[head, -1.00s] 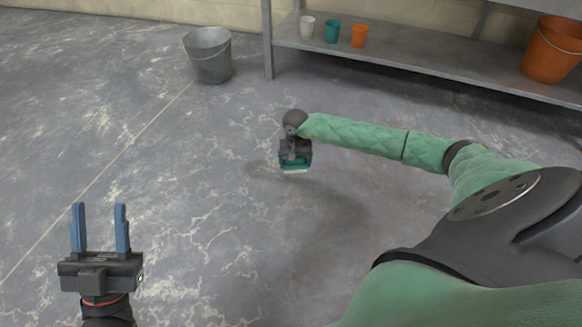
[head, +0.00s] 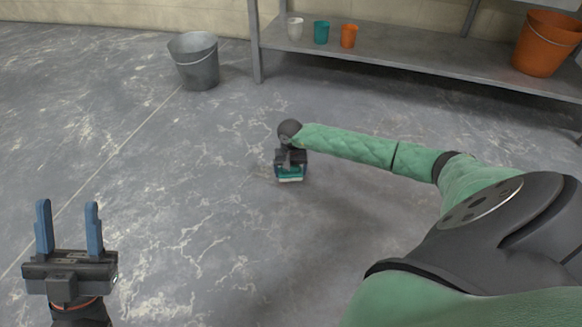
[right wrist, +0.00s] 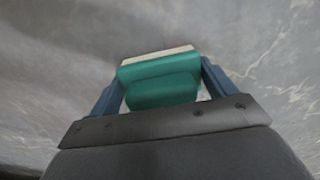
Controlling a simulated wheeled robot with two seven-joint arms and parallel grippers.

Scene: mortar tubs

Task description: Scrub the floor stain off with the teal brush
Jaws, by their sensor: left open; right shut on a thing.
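The teal brush (head: 289,174) is held low over the grey floor in the middle of the head view, with its pale bristle edge at the bottom. My right gripper (head: 290,163) is shut on it. In the right wrist view the teal brush (right wrist: 160,80) sits between the two blue fingers of the right gripper (right wrist: 163,88). I cannot tell whether the bristles touch the floor. My left gripper (head: 69,228) is open and empty at the lower left. I cannot pick out a distinct stain among the pale floor markings.
A grey metal bucket (head: 194,62) stands on the floor at the back left. A metal shelf (head: 420,62) along the wall holds a white cup (head: 295,28), a teal cup (head: 321,32), an orange cup (head: 348,36) and an orange bucket (head: 545,44). The floor (head: 190,170) between is clear.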

